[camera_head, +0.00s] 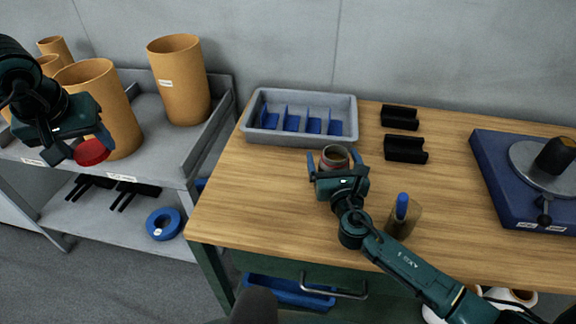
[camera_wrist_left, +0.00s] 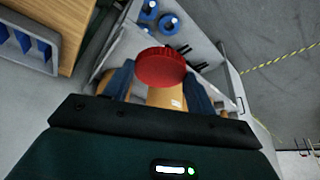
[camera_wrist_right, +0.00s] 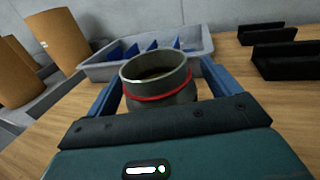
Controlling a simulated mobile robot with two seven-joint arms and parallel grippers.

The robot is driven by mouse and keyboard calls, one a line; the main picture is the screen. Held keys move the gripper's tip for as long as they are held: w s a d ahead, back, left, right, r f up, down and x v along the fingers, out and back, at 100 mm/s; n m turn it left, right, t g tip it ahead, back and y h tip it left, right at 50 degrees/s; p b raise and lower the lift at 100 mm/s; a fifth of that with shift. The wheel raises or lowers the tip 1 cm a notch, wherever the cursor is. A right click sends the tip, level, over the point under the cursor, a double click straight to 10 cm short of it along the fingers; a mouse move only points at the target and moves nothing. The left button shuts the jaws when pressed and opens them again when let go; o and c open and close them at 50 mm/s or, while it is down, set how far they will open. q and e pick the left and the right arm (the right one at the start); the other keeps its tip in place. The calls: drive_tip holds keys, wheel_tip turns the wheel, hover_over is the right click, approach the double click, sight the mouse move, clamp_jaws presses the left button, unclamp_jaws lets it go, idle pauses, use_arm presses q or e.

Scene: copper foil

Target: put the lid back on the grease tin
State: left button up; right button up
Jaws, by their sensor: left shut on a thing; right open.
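The grease tin (camera_head: 334,157) is a grey open-topped can with a red band, upright on the wooden workbench. In the right wrist view the tin (camera_wrist_right: 160,88) shows its open mouth. My right gripper (camera_head: 337,166) is open, with one finger on each side of the tin; I cannot tell if they touch it. My left gripper (camera_head: 84,147) is shut on the round red lid (camera_head: 92,152), held up in front of the grey shelf at the left. The lid (camera_wrist_left: 160,66) also shows between the fingertips in the left wrist view.
A grey tray with blue dividers (camera_head: 302,140) stands behind the tin. Two black holders (camera_head: 405,149) and a blue turntable unit (camera_head: 500,192) are to the right. A blue-topped bottle (camera_head: 402,208) stands beside my right arm. Several brown tubes (camera_head: 180,82) stand on the shelf.

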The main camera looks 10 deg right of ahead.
drive_tip(key=shift+w, duration=0.45)
drive_tip(key=shift+c, duration=0.6)
drive_tip(key=c, duration=1.2)
